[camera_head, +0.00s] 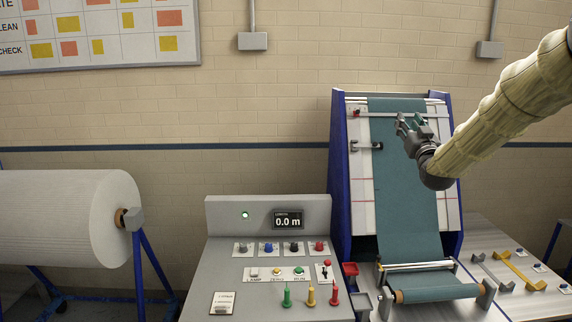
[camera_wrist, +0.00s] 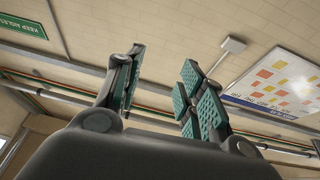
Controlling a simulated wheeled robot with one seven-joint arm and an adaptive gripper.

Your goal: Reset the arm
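My gripper (camera_head: 408,124) is in front of the upper part of the inclined stenter frame, before the teal fabric (camera_head: 408,200) in the head view. My arm, in a cream sleeve, reaches in from the right. In the wrist view my gripper (camera_wrist: 158,85) has its two teal-padded fingers apart with nothing between them. The wrist camera looks toward the wall and ceiling. Whether the fingers touch the fabric cannot be told from the head view.
A control console (camera_head: 222,265) with a 0.0 m display (camera_head: 288,220), knobs and coloured pegs stands left of the frame. A large white roll (camera_head: 70,212) is at far left. A side table (camera_head: 545,302) with a yellow handle (camera_head: 519,270) and a grey handle (camera_head: 492,272) is at right.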

